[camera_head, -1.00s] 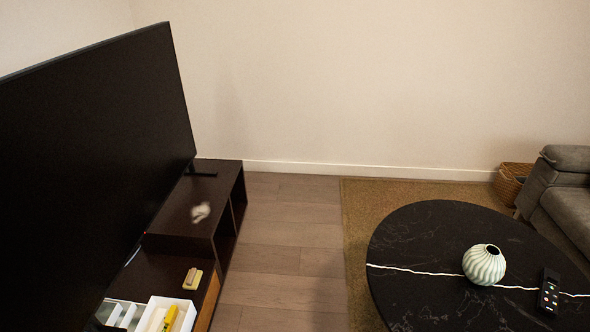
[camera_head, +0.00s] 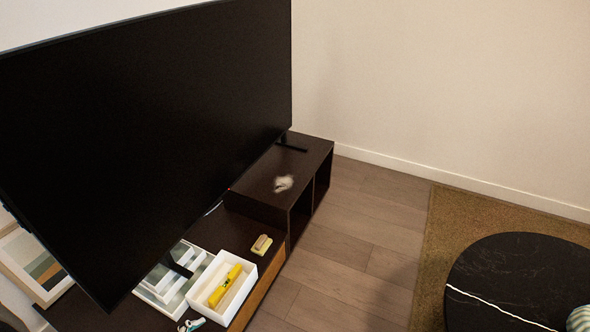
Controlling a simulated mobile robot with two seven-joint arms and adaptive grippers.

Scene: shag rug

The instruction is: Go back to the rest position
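Neither of my grippers can be made out in the head view, so whether they are open or shut does not show. A dark TV stand (camera_head: 235,233) runs along the left, with a large black television (camera_head: 150,130) on it. A white tray (camera_head: 246,290) on the stand holds a yellow object (camera_head: 225,286). A small beige block (camera_head: 261,245) lies on the stand beyond the tray. A pale, fuzzy item (camera_head: 283,183) lies on the raised far section.
A round black table (camera_head: 510,270) with a white vein stands at the right on a brown rug (camera_head: 445,225). A pale striped vase (camera_head: 580,319) is cut off at the right edge. Wooden floor (camera_head: 355,240) lies clear between stand and table. A framed picture (camera_head: 30,262) leans at lower left.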

